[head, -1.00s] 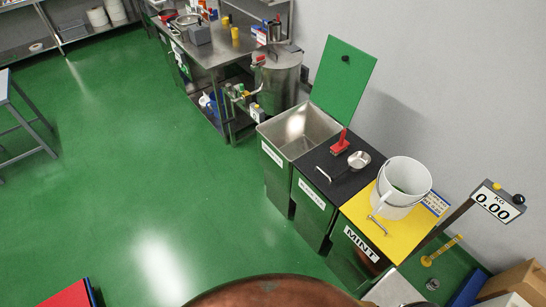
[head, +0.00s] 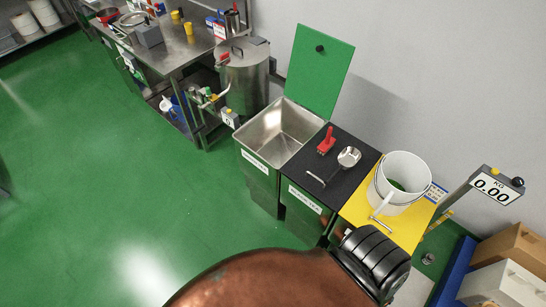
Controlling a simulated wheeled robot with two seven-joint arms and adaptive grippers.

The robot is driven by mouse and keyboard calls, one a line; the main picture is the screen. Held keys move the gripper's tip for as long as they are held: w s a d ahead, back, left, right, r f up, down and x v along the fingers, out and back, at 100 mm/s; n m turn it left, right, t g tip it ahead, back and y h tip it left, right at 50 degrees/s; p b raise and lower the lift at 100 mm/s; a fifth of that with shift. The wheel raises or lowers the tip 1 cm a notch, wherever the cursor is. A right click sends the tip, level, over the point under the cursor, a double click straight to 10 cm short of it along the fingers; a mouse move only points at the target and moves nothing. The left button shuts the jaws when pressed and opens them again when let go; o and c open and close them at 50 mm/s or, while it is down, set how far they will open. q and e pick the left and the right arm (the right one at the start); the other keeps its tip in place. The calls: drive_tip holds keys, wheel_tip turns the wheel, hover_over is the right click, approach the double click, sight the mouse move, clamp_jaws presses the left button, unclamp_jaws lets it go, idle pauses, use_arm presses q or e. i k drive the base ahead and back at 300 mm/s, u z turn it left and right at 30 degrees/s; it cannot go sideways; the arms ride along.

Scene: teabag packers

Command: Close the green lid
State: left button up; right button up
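The green lid (head: 320,72) stands raised, upright against the grey wall, with a small black knob on its face. It belongs to the open green bin (head: 262,178) at the left of a row of bins, whose bare metal inside (head: 285,133) shows. Neither of my grippers shows in the head view. A copper-brown rounded part and a black ribbed part at the bottom seem to be my own body.
Beside the open bin, a black lid (head: 352,180) carries a red-handled tool (head: 326,141) and a metal scoop (head: 347,158). A yellow lid (head: 407,226) carries a white bucket (head: 402,178). A scale display (head: 494,189) and cardboard boxes (head: 508,246) stand at right. The green floor (head: 95,190) at left is clear.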

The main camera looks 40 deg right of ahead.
sight(320, 63)
drive_tip(key=z, duration=0.3)
drive_tip(key=i, duration=0.55)
drive_tip(key=z, duration=0.55)
